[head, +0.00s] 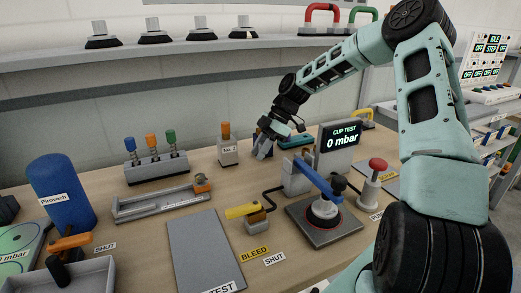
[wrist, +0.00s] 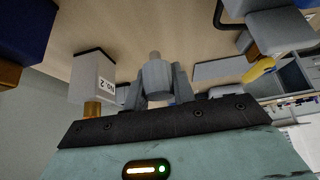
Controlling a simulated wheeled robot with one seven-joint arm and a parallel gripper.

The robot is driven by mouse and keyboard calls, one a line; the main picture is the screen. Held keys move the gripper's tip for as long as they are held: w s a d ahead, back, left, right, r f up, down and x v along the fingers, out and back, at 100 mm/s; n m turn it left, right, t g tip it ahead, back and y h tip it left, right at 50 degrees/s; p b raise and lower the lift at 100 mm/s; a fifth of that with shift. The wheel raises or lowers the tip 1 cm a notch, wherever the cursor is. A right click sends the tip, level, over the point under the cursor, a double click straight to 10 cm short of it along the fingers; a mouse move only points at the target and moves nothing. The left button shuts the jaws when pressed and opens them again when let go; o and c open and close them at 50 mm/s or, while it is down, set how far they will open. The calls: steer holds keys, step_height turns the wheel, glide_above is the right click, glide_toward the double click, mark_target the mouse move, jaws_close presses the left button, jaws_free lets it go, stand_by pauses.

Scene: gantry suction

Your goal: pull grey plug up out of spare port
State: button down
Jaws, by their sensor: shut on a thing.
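My gripper (wrist: 157,88) is shut on the grey plug (wrist: 156,76) in the wrist view, with one finger on each side of it. The plug's narrower end (wrist: 154,57) points away from the gripper, with bare table showing around it. In the head view my gripper (head: 264,148) is low over the back of the table, left of the cup test display; the plug cannot be made out there. I cannot pick out the spare port in either view.
A small block (head: 228,153) with an orange top stands just left of my gripper; its label shows in the wrist view (wrist: 105,84). The cup test display (head: 340,138) stands to the right. A rack with coloured plugs (head: 156,168) is further left.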

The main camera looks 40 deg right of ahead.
mark_target(260, 143)
steer(key=shift+r+p, duration=1.75)
steer(key=shift+r, duration=0.4)
steer(key=shift+r, duration=0.2)
step_height(260, 143, up, 4)
steer(key=p, duration=0.3)
steer(key=shift+p, duration=0.4)
steer(key=shift+f, duration=0.1)
